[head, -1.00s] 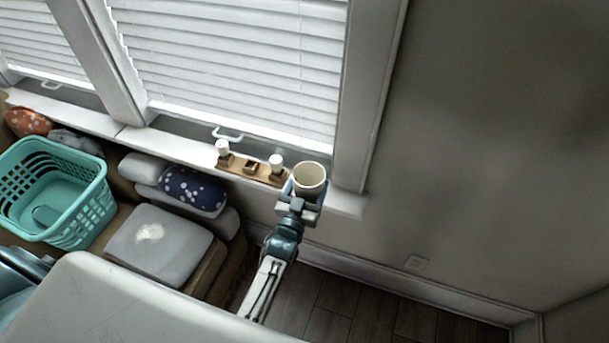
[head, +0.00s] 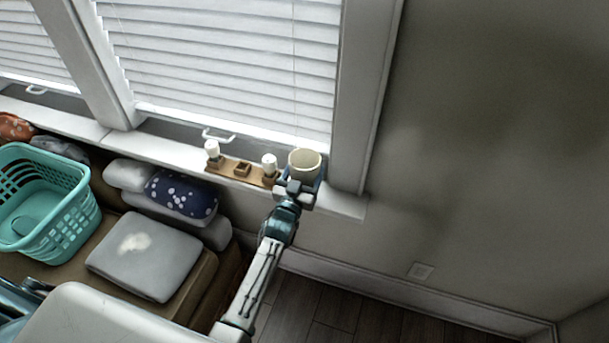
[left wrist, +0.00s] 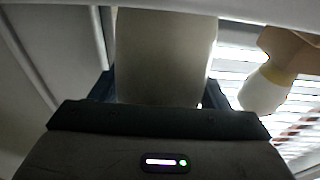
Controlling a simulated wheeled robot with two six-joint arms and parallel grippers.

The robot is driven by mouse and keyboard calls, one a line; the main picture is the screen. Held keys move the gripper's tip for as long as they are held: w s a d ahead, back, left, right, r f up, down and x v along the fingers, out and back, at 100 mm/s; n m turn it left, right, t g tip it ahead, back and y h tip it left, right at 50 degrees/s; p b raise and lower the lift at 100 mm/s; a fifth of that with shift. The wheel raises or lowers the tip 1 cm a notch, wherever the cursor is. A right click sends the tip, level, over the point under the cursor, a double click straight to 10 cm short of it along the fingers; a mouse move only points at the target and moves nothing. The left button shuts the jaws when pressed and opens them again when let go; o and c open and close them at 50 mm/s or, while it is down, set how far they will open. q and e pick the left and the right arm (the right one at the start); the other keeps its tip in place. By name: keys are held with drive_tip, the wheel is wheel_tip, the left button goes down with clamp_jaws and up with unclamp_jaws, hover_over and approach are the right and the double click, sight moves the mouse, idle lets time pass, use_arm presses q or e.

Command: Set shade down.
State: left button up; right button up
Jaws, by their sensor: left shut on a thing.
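The shade (head: 305,162) is a cream, open-topped, cup-like cylinder. My left gripper (head: 302,182) is shut on it, with a finger on each side. The shade is upright at the right end of the white windowsill (head: 342,202), just right of a wooden holder (head: 236,172) with two white bulb-like pieces. In the left wrist view the shade (left wrist: 165,60) fills the space between the dark fingers, its end close to a white band along the top edge. I cannot tell whether it touches the sill. My right gripper is not in view.
The window frame post (head: 365,95) stands just right of the shade. One white bulb-like piece (left wrist: 262,92) is close beside it in the left wrist view. A bench with cushions (head: 182,193) and a teal basket (head: 75,225) are at left.

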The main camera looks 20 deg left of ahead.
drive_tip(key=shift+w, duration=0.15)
use_arm(q)
drive_tip(key=shift+f, duration=0.1)
drive_tip(key=o, duration=1)
drive_tip(key=shift+o, duration=0.2)
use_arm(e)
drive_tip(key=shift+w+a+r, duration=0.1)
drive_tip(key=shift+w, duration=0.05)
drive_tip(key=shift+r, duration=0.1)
